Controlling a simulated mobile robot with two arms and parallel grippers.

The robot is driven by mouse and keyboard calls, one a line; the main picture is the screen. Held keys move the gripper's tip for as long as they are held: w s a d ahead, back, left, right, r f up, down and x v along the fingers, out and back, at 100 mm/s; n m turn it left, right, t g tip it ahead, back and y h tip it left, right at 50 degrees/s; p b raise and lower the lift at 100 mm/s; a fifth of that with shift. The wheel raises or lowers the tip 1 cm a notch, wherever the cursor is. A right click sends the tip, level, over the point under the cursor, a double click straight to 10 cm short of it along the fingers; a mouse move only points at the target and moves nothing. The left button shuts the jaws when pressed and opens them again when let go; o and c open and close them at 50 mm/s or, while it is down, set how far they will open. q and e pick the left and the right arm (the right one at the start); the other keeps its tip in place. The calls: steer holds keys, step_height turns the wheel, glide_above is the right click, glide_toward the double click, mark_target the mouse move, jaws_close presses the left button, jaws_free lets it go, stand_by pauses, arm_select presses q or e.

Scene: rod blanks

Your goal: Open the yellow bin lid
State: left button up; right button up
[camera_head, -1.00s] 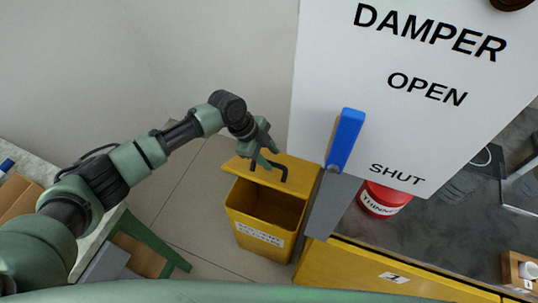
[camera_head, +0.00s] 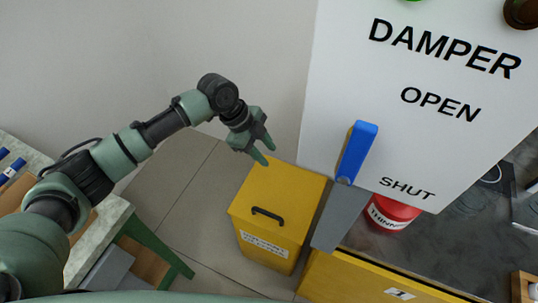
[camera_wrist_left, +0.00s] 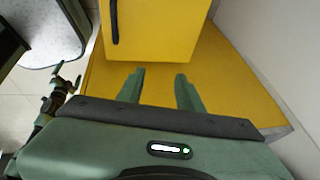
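The yellow bin (camera_head: 268,252) stands on the floor beside the damper panel in the head view. Its lid (camera_head: 285,187) lies flat over the top, shut, with a dark bar handle (camera_head: 267,216) near the front edge. My left gripper (camera_head: 267,155) is above the lid's back edge, fingers spread and empty, apart from the handle. In the left wrist view the two fingers (camera_wrist_left: 160,82) are apart with nothing between them. Yellow surfaces fill that view beyond them, one with a dark bar (camera_wrist_left: 114,21). The bin's inside is hidden.
The white damper panel (camera_head: 345,80) with a blue lever (camera_head: 357,152) stands right of the bin. A red tin (camera_head: 390,213) sits behind it on the dark worktop. A yellow cabinet (camera_head: 345,282) is at lower right. A green-legged table (camera_head: 160,250) is at left.

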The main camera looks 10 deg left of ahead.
stand_by(0.4)
arm_select(q)
steer(key=s+d+f+n+t+h, duration=0.1)
steer(key=s+d+f+n, duration=0.15)
steer(key=s, duration=0.45)
steer(key=s+d+f+n, duration=0.2)
steer(key=s+f+n, duration=0.15)
steer(key=s, duration=0.25)
steer(key=s+a+n+t+y, duration=0.2)
steer(key=s+a+n+y, duration=0.4)
steer(key=s+a+n, duration=1)
step_height(320, 180, down, 23)
steer(key=a+m+g, duration=0.1)
steer(key=a+m, duration=0.1)
steer(key=s+a+f+g+p, duration=0.1)
steer(key=s+a+f, duration=0.2)
steer(key=s+f, duration=1.4)
steer(key=shift+a+f+g, duration=0.15)
steer(key=shift+f+g, duration=0.15)
steer(key=shift+f, duration=0.2)
